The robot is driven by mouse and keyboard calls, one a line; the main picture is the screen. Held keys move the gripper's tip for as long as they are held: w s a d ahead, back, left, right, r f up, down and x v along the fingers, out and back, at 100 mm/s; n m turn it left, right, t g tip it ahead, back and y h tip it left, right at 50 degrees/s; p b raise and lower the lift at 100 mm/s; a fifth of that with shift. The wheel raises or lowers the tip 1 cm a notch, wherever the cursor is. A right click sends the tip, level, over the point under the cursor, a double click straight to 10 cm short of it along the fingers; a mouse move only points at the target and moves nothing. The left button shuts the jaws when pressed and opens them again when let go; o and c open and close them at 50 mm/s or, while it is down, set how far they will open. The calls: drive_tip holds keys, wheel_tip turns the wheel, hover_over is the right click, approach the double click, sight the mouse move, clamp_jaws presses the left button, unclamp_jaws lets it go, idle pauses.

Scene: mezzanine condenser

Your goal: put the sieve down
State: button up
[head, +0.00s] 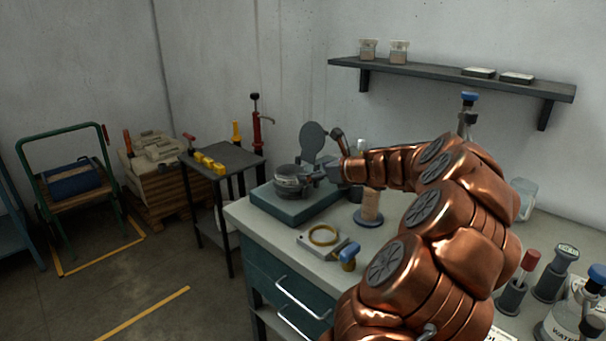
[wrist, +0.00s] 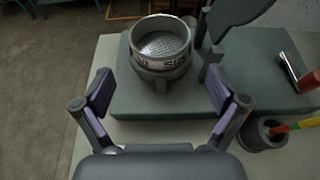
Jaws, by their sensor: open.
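The sieve (wrist: 160,42) is a round metal ring with a mesh floor and dark lettering on its side. It sits upright on a grey seat on the teal block (wrist: 125,90), at the left end of the bench. In the head view the sieve (head: 291,177) shows on the same teal block (head: 278,205), just left of my gripper (head: 322,173). In the wrist view my gripper (wrist: 160,97) is open, its two padded fingers wide apart. The sieve is beyond the fingertips, and nothing is between the fingers.
A round dark plate (head: 312,138) stands upright behind the sieve. A cup (wrist: 262,134) with coloured sticks stands to the right. Bottles crowd the bench's right end.

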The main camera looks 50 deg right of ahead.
drive_tip(key=shift+v, duration=1.85)
drive_tip(key=w+a+n+g+y, duration=0.2)
drive_tip(key=a+n, duration=0.3)
drive_tip(key=a, duration=0.6)
drive_tip(key=w+a+n+g+y, duration=0.25)
drive_tip(key=a+n, duration=0.25)
drive_tip(key=a, duration=0.7)
drive_tip(key=s+a+f+n+g+y, duration=0.1)
drive_tip(key=s+a+f+n+g, duration=0.1)
drive_tip(key=a+n, duration=0.45)
drive_tip(key=s+a+f+n+g+y, duration=0.1)
drive_tip(key=s+a+f+n+g, duration=0.15)
drive_tip(key=a, duration=0.65)
drive_tip(key=s+a+f+n+g+h, duration=0.2)
drive_tip(key=s+a+f+n+g, duration=0.15)
drive_tip(key=s+a+n, duration=0.6)
drive_tip(key=s+d+f+n+g+h, duration=0.1)
drive_tip(key=s+n, duration=0.3)
drive_tip(key=s, duration=0.4)
drive_tip(key=s+d+f+n+g+h, duration=0.2)
drive_tip(key=s+f+n+h, duration=0.1)
drive_tip(key=s, duration=0.5)
drive_tip(key=shift+n, duration=0.35)
drive_tip(key=shift+s+d, duration=0.1)
drive_tip(key=shift+s, duration=0.05)
